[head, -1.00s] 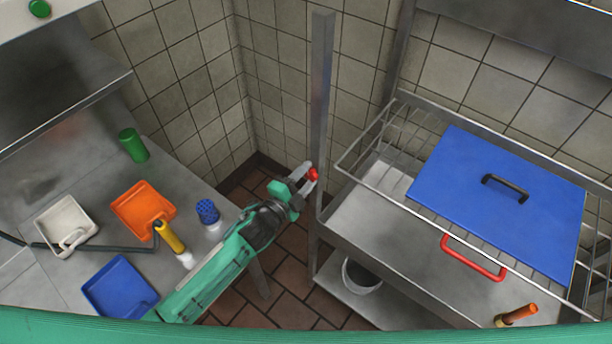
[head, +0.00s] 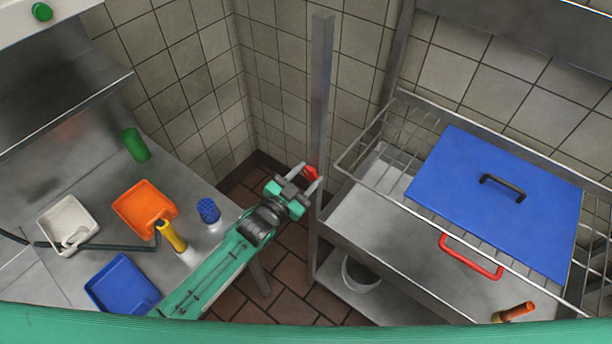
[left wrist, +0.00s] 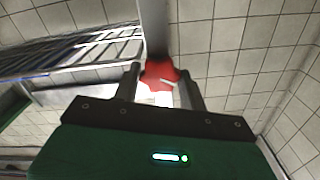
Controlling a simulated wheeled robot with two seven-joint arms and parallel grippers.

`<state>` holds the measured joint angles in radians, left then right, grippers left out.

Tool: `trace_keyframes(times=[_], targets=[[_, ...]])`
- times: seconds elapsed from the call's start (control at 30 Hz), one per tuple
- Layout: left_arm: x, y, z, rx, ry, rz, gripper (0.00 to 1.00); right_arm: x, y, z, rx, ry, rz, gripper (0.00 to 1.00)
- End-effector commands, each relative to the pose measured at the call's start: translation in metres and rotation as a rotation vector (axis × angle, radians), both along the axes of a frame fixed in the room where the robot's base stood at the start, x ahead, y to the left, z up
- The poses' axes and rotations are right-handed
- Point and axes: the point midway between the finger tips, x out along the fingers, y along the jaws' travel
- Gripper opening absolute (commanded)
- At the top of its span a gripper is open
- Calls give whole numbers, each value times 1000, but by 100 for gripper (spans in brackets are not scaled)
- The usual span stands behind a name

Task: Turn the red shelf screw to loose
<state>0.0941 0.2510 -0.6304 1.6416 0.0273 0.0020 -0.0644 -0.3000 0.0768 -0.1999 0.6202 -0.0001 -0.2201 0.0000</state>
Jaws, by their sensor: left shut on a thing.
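The red shelf screw (head: 310,173) sits on the side of the upright metal post (head: 321,100) in the middle of the head view. My left gripper (head: 309,178) reaches it from the lower left and is shut on it, one finger on each side. In the left wrist view the red screw (left wrist: 160,75) shows between the two grey fingers, with a pale mark on its face. The post rises behind it. Part of the screw is hidden by the fingers in the head view. My right gripper is not in view.
At left, a steel counter carries an orange scoop (head: 140,205), a blue scoop (head: 122,285), a white scoop (head: 62,222) and a green cylinder (head: 135,144).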

Motion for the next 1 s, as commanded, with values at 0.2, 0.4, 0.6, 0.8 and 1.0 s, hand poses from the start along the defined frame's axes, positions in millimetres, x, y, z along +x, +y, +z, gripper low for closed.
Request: trace_keyframes(times=[0.2, 0.4, 0.6, 0.8, 1.0], targets=[[0, 0, -2, -133, 100, 1, 20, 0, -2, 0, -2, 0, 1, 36], [-1, 0, -2, -220, 163, 1, 20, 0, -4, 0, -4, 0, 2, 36], [-1, 0, -2, -268, 198, 0, 20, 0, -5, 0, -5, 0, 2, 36], [-1, 0, -2, -282, 210, 0, 20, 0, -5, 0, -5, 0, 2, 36], [-1, 0, -2, -284, 211, 0, 20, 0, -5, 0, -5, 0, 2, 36]])
